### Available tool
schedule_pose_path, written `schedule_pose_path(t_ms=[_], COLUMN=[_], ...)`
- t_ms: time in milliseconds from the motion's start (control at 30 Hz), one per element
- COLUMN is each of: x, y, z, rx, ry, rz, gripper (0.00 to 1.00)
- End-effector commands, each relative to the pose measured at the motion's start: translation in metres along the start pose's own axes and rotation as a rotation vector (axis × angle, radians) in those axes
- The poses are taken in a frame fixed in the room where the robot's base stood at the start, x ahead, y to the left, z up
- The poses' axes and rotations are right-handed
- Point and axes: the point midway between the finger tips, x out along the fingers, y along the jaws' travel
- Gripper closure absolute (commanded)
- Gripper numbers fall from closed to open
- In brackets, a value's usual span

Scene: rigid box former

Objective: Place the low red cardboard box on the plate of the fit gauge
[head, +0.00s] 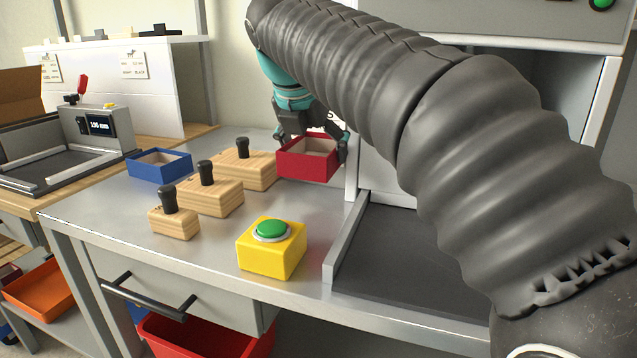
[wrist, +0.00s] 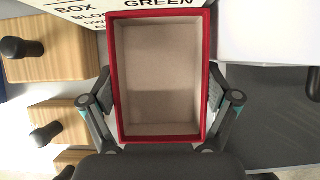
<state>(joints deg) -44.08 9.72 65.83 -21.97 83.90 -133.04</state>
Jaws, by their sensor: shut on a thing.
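The low red cardboard box (head: 302,161) is open-topped with a pale inside. My gripper (head: 312,140) is shut on it near the back of the metal table. In the wrist view the red box (wrist: 122,80) sits between the two fingers (wrist: 160,110), its inside empty. The fit gauge looks to be the grey device (head: 95,125) with a small display and a red lever, at the far left on a wooden-topped bench. Its dark plate (head: 45,168) lies in front, with light rails along its edges. The plate looks bare. The gauge is not seen in the wrist view.
A low blue box (head: 160,164) stands on the table's left. Several wooden blocks with black knobs (head: 207,196) and a yellow box with a green button (head: 271,250) stand in the middle. A dark recessed bay (head: 400,250) is at right. An orange tray (head: 40,287) sits below.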

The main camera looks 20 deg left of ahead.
Motion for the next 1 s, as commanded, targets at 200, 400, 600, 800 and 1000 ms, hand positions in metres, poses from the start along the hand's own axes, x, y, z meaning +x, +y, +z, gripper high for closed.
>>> schedule_pose_path(t_ms=[200,400,600,800,1000], x=[0.021,0.029,0.051,0.057,0.058], y=[-0.001,-0.001,-0.001,-0.001,-0.001], z=[-0.014,-0.019,-0.031,-0.035,-0.035], rx=[-0.002,-0.001,-0.003,-0.001,-0.001], ry=[0.002,0.002,0.003,0.001,0.002], rz=[-0.002,-0.002,-0.003,-0.001,-0.002], gripper=[0.53,0.53,0.53,0.53,0.53])
